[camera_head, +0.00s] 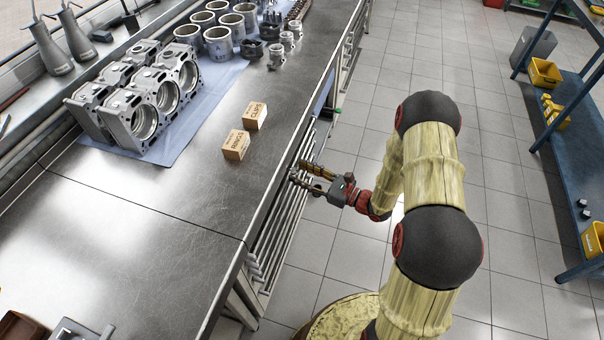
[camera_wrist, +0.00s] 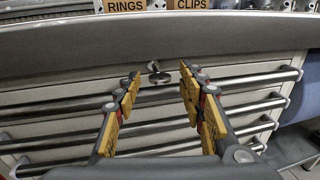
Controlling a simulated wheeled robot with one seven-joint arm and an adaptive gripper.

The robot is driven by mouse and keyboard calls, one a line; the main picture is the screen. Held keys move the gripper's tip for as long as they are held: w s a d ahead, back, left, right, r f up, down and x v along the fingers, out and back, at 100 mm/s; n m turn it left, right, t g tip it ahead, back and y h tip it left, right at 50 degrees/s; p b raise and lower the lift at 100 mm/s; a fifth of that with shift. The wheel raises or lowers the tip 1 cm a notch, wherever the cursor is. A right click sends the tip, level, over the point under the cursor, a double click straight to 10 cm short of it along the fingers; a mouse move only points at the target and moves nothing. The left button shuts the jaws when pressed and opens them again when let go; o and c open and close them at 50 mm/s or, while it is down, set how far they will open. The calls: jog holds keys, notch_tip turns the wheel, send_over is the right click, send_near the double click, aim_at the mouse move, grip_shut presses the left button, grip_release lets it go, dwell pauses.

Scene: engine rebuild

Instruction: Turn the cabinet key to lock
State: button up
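The cabinet key (camera_wrist: 158,76) is a small grey metal piece on the light front of the drawer cabinet (camera_wrist: 60,96), near its top, in the wrist view. Its exact turn angle is hard to tell. My gripper (camera_wrist: 159,71) is open, with one yellow-padded finger on each side of the key in the picture and clear gaps between. I cannot tell how far the fingertips are from it in depth. In the head view my gripper (camera_head: 299,172) is at the cabinet front, just off the bench edge; the key is not discernible there.
Long bar handles (camera_head: 264,240) stick out from the drawers below the key. The bench top (camera_head: 130,220) overhangs the front and carries engine blocks (camera_head: 145,100) and the boxes RINGS (camera_head: 236,145) and CLIPS (camera_head: 255,115). The tiled floor (camera_head: 340,245) beside the bench is free.

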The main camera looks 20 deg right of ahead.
jog(key=shift+c, duration=1.2)
grip_shut()
jog(key=shift+r+p, duration=0.1)
jog(key=shift+p, duration=0.25)
jog(key=m+p, duration=0.3)
jog(key=p, duration=0.1)
jog(key=m+g+p, duration=0.1)
jog(key=m+p, duration=0.2)
jog(key=m, duration=0.1)
jog(key=m+g+p, duration=0.1)
jog(key=m+p, duration=0.2)
jog(key=p, duration=0.1)
jog(key=shift+w+d+r+m+p, duration=0.15)
jog(key=shift+r+m+p, duration=0.1)
jog(key=shift+m+p, duration=0.1)
jog(key=m+g+p, duration=0.1)
jog(key=m, duration=0.1)
jog(key=m+g+p, duration=0.1)
jog(key=m+p, duration=0.1)
jog(key=m, duration=0.1)
jog(key=shift+w+f+y, duration=0.1)
jog(key=shift+f+y, duration=0.05)
jog(key=shift+y, duration=0.15)
jog(key=shift+d, duration=0.1)
